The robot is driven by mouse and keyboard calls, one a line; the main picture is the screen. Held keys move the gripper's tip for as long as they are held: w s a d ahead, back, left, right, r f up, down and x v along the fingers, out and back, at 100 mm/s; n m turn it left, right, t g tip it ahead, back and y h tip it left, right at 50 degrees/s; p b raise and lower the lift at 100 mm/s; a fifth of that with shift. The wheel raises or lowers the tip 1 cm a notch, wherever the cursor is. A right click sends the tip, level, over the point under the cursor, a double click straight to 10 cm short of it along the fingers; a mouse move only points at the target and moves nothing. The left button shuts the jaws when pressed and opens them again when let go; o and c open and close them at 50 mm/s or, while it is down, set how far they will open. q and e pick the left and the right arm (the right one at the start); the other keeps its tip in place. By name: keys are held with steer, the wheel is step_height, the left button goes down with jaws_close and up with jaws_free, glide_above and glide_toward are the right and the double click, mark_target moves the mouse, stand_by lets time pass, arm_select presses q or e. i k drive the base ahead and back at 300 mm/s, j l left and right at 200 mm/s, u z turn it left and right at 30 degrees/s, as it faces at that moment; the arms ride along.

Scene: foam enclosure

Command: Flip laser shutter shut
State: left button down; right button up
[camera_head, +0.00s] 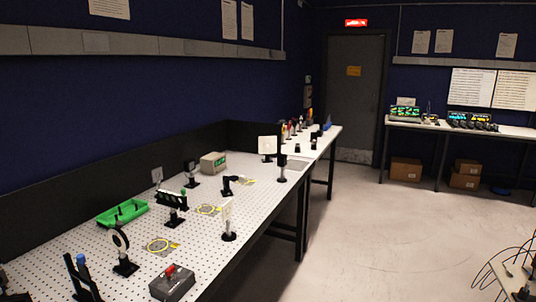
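A grey box with a red lever (172,282) sits near the front edge of the perforated white optical table (207,252). It may be the laser shutter, but I cannot tell for sure. The lever looks tilted; whether that is open or shut is unclear. A black post-mounted part with a side arm (227,186) stands further back on the table. Neither of my grippers is in view.
Post-mounted optics stand along the table, including a round ring mount (121,242) and a white plate (227,217). A green tray (123,213) and a grey-green box (213,163) lie towards the wall.

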mark_target(84, 270)
steer(key=i+j+u, duration=0.1)
steer(key=u, duration=1.1)
steer(key=j, duration=0.1)
